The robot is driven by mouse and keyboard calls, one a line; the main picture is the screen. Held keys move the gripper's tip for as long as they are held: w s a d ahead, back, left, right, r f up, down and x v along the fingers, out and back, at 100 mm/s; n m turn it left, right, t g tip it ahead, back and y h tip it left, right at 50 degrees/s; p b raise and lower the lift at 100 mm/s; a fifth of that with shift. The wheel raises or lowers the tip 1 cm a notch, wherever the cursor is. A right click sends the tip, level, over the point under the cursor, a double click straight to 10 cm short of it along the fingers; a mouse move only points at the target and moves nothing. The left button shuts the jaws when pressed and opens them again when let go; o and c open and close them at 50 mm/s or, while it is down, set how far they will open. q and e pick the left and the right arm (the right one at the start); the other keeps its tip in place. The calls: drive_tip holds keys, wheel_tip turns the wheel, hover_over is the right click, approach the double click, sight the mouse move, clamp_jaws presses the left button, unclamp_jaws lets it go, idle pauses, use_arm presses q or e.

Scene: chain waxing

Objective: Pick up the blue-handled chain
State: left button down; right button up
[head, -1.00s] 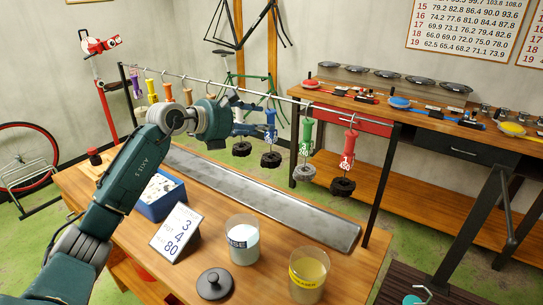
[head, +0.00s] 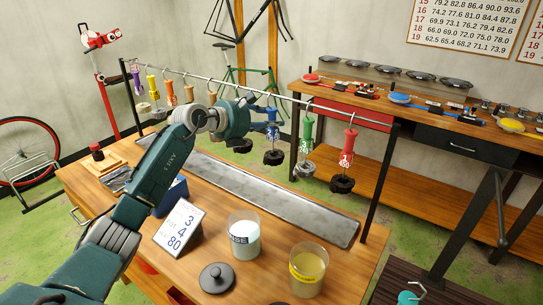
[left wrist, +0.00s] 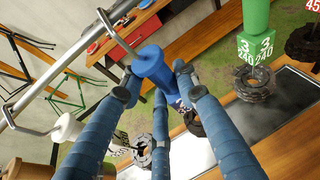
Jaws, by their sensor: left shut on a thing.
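The blue-handled chain (head: 272,131) hangs below the rail, with a dark chain bundle (head: 274,157) under its blue handle. The blue handle also shows in the left wrist view (left wrist: 153,63), with its hook up at the rail. My left gripper (head: 260,113) is at this handle, its fingers (left wrist: 150,85) closed around it in the left wrist view. The fingers hide part of the handle and its label. My right gripper is not in view.
The rail (head: 200,78) carries neighbouring chains: a green-handled one (head: 307,133) and a red-handled one (head: 348,144) to the right. A white handle (left wrist: 66,128) is close on the left. Below are a metal tray (head: 285,206), a white-filled beaker (head: 244,238) and a yellow-filled beaker (head: 308,272).

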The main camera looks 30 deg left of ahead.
use_arm(q)
drive_tip(key=shift+r, duration=0.1)
drive_tip(key=shift+w+r+b, duration=0.1)
drive_tip(key=shift+r+b, duration=0.45)
drive_tip(key=shift+r, duration=0.05)
drive_tip(key=s+a+b, duration=0.3)
drive_tip(key=s+b, duration=0.1)
drive_tip(key=s, duration=0.4)
drive_tip(key=s+a+b, duration=0.3)
drive_tip(key=s+b, duration=0.2)
drive_tip(key=s, duration=0.4)
drive_tip(key=shift+r, duration=0.15)
